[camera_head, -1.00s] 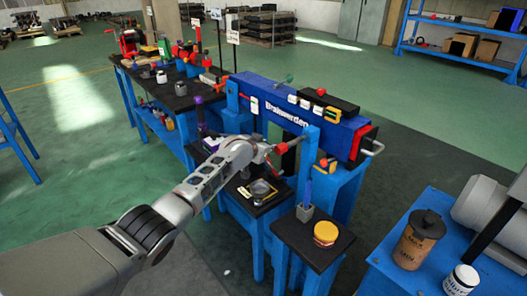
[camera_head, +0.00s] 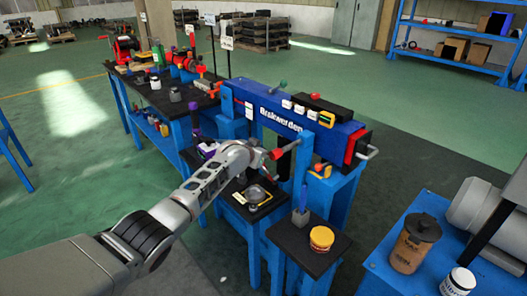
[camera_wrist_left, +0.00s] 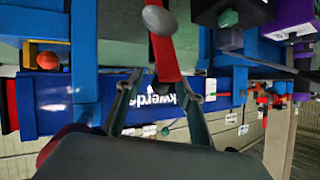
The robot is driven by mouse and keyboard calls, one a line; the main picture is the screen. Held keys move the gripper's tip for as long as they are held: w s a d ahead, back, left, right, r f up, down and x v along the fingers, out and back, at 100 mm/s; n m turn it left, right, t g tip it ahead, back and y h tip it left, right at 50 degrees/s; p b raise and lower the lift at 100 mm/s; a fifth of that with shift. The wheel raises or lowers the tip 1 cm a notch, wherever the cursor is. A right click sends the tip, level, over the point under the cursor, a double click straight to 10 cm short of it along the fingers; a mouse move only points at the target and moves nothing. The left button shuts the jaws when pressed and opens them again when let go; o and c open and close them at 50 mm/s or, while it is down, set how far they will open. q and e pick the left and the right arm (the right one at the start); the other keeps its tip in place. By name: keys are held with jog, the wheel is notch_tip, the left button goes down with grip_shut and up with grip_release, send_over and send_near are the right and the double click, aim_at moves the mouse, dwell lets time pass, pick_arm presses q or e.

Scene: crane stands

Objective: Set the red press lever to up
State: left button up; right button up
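The red press lever (camera_head: 279,153) is on the near side of the blue press beam (camera_head: 300,122) in the head view, just beyond my left gripper (camera_head: 264,156). In the left wrist view, which looks upside down, a red bar (camera_wrist_left: 165,55) with a grey knob comes down from the top edge. Its end lies between the two spread fingertips of my left gripper (camera_wrist_left: 162,78). The fingers look open, with gaps beside the bar; I cannot tell whether either touches it. The wrist hides part of the lever's surroundings in the head view. My right gripper is not in view.
A small black-topped stand (camera_head: 291,238) holds a yellow-red round item (camera_head: 321,238). A blue table at right carries a brown canister (camera_head: 414,244) and a white jar (camera_head: 459,281). A long workbench (camera_head: 165,96) stands behind left. Open green floor lies behind the press.

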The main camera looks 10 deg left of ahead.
pick_arm(q)
jog(key=v, duration=1.2)
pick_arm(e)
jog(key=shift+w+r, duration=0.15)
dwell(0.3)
